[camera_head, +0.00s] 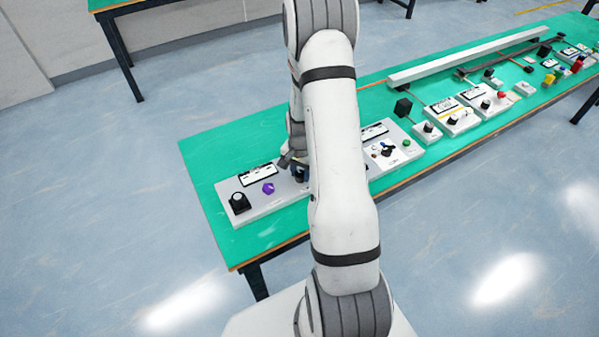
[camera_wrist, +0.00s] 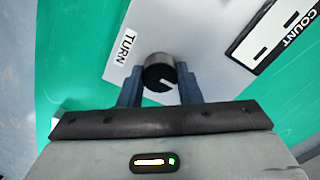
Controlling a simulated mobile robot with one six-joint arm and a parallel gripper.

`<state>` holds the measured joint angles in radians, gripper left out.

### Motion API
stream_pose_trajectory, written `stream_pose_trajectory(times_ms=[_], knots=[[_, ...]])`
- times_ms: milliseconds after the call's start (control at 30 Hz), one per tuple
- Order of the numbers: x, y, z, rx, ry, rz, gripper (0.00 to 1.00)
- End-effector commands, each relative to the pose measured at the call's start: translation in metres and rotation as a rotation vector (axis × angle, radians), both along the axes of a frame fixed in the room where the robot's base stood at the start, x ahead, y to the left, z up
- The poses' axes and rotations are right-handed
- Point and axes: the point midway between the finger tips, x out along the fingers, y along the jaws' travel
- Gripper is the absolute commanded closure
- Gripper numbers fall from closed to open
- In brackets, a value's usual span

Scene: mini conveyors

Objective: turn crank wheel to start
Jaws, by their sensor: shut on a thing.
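In the wrist view, a round black knob (camera_wrist: 158,70) with a pale pointer mark stands on a white panel (camera_wrist: 190,35), beside a label reading TURN (camera_wrist: 125,47). My gripper (camera_wrist: 160,82) has its two blue-grey fingers on either side of this knob and is shut on it. No separate crank handle can be made out on the knob.
The near panel (camera_head: 220,190) also carries a black knob (camera_head: 239,203), a purple knob (camera_head: 268,188) and a display (camera_head: 258,175). More control boxes and a long white rail (camera_head: 460,57) fill the green table's far side.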

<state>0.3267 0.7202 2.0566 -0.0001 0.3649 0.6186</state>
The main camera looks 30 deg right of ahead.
Motion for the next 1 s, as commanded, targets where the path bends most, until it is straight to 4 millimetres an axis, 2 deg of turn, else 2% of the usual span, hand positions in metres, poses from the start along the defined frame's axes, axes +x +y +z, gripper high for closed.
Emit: stream_pose_trajectory(times_ms=[400,433,600,700,1000], knots=[[0.0000,-0.0002,0.0003,0.000,0.000,0.054,0.92],[0.0000,-0.0002,0.0003,0.000,0.000,0.054,0.66],[0.0001,-0.0004,0.0003,0.000,0.000,0.053,0.53],[0.0000,-0.0005,0.0002,0.000,0.000,0.052,0.47],[0.0006,-0.0008,0.0060,-0.001,-0.002,0.052,0.47]])
